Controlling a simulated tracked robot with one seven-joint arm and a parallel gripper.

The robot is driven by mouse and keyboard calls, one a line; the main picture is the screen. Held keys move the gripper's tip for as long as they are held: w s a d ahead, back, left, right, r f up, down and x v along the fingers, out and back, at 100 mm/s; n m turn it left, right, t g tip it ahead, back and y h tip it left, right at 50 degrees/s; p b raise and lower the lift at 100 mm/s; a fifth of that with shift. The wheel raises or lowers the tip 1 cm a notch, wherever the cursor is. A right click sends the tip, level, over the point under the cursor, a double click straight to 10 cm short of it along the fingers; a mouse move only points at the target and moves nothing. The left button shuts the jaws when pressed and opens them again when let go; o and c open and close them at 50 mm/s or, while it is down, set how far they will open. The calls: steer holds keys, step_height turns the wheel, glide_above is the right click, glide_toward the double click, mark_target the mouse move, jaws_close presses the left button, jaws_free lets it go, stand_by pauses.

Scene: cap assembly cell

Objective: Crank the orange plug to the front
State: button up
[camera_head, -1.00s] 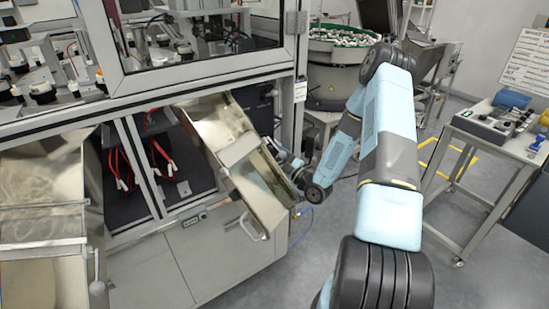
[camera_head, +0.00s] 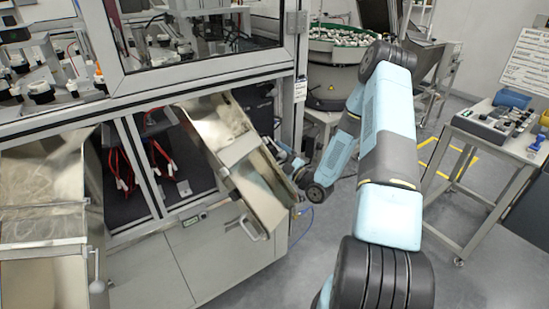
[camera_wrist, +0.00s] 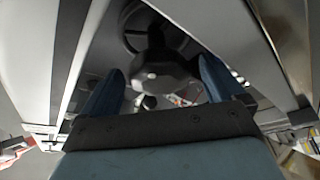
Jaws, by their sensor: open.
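In the wrist view my gripper (camera_wrist: 162,70) is open, with its two blue fingers apart. A dark grey handle-like part (camera_wrist: 155,58) shows between and beyond the fingers, below a round dark rim. I cannot tell whether the fingers touch it. In the head view my arm reaches down behind the right side of the steel chute (camera_head: 226,125), and my gripper is mostly hidden there.
The chute with its handle (camera_head: 253,228) slopes out of the machine cabinet (camera_head: 195,262) close to my arm. A second steel chute (camera_head: 45,180) stands at the left. A bowl feeder (camera_head: 335,70) is behind, and a control table (camera_head: 490,145) at the right. Grey floor lies between.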

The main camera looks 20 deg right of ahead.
steer(key=v, duration=1.3)
steer(key=shift+d, duration=0.2)
steer(key=shift+s+f, duration=0.15)
